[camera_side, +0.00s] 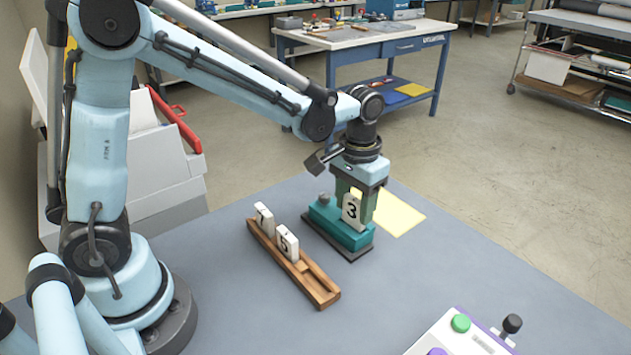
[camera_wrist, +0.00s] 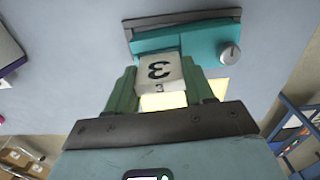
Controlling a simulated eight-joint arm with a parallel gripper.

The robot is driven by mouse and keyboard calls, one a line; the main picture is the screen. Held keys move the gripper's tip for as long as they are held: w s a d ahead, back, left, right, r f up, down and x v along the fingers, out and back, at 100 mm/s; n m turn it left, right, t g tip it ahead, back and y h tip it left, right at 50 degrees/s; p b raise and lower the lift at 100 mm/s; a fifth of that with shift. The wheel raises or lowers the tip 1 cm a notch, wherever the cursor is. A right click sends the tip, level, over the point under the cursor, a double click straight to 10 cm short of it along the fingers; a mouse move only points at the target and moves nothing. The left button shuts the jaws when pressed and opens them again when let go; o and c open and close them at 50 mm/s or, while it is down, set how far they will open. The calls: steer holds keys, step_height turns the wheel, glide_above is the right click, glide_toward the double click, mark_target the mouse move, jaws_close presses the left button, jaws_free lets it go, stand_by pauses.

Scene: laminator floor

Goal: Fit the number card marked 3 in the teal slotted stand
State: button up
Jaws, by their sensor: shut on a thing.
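The white number card marked 3 (camera_side: 352,209) is upright between the green fingers of my gripper (camera_side: 356,198), which is shut on it. The teal slotted stand (camera_side: 325,217) sits on a dark base, directly below my gripper. The card's lower edge meets the stand's top in the side view; I cannot tell how deep it is in the slot. The stand's teal body (camera_wrist: 205,42) and round grey knob (camera_wrist: 230,54) show in the wrist view.
A wooden rack (camera_side: 318,285) left of the stand holds two white cards, seemingly a 7 (camera_side: 264,218) and a 5 (camera_side: 287,243). A yellow sheet (camera_side: 400,214) lies right of the stand. A control box (camera_side: 440,340) is at the front right. The grey table between is clear.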

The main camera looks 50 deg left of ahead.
steer(key=shift+f, duration=0.65)
stand_by(1.4)
steer(key=o, duration=1.1)
steer(key=shift+o, duration=0.3)
steer(key=shift+o, duration=1.3)
steer(key=shift+r, duration=0.15)
steer(key=shift+r, duration=3.65)
